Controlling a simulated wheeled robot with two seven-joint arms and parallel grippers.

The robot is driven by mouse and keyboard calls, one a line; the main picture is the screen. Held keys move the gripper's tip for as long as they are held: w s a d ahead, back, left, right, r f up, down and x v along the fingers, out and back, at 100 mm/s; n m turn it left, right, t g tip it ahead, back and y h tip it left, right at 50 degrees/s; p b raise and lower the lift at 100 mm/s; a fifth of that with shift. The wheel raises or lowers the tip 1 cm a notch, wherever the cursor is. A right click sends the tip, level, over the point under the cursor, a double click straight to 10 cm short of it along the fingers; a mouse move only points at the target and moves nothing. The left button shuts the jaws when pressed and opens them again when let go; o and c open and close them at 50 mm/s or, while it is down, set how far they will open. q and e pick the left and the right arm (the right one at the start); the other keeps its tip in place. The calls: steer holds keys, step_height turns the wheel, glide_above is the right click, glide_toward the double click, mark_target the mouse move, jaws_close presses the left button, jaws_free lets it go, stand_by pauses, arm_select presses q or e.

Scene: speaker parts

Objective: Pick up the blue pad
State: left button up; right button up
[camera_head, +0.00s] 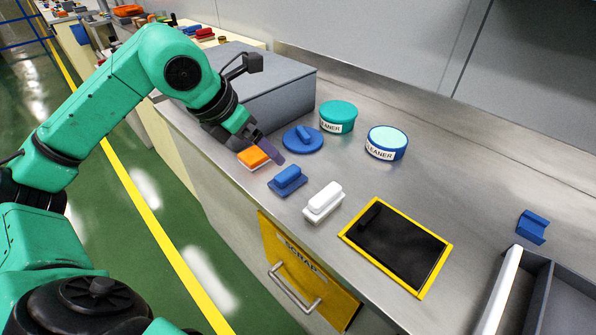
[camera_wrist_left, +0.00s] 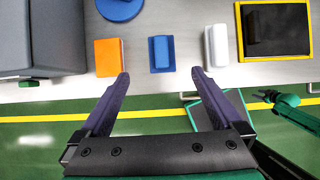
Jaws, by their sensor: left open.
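The blue pad (camera_head: 287,180) is a small block with a raised handle, lying on the steel bench near its front edge. In the left wrist view the blue pad (camera_wrist_left: 161,54) is just beyond the fingertips, centred between them. My left gripper (camera_head: 268,148) is above the bench by the orange pad, with purple fingers. In the left wrist view my left gripper (camera_wrist_left: 160,74) is open and empty, its fingers spread wider than the pad. My right gripper is not in view.
An orange pad (camera_head: 255,157) and a white pad (camera_head: 323,202) flank the blue pad. A blue round lid (camera_head: 303,139), two cleaner tubs (camera_head: 337,117) and a grey box (camera_head: 275,90) stand behind. A yellow-framed black tray (camera_head: 396,247) is to the right.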

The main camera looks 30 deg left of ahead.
arm_select(q)
steer(key=p, duration=0.1)
glide_toward(288, 172)
steer(key=shift+x, duration=1.1)
steer(key=p+x, duration=0.1)
steer(key=x, duration=0.7)
steer(key=c, duration=1.3)
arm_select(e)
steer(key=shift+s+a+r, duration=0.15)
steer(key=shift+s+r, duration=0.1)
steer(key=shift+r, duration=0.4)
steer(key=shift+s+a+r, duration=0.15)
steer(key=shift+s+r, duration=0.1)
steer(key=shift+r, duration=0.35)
